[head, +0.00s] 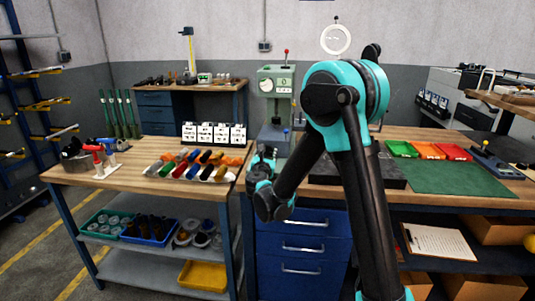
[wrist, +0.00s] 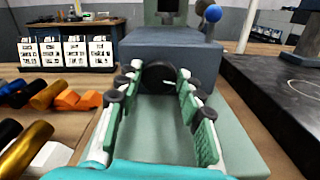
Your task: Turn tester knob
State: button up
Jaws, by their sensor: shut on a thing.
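The tester (head: 276,90) is a pale green bench machine with a round dial and a red-tipped lever, standing in the middle of the head view. In the wrist view its blue-grey body (wrist: 205,57) and green base (wrist: 235,158) show. The black round tester knob (wrist: 158,74) has a light pointer mark and sits on the front of that body. My gripper (wrist: 159,82) has its green-padded fingers on either side of the knob, shut on it. In the head view my gripper (head: 263,166) is in front of the tester's base and the knob is hidden.
A dark slab (head: 395,176) and a green mat (head: 455,177) lie to the right. A blue-knobbed lever (wrist: 211,14) rises behind the tester body.

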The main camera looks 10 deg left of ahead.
jog(key=o, duration=1.1)
jog(key=s, duration=1.2)
jog(key=shift+a, duration=0.2)
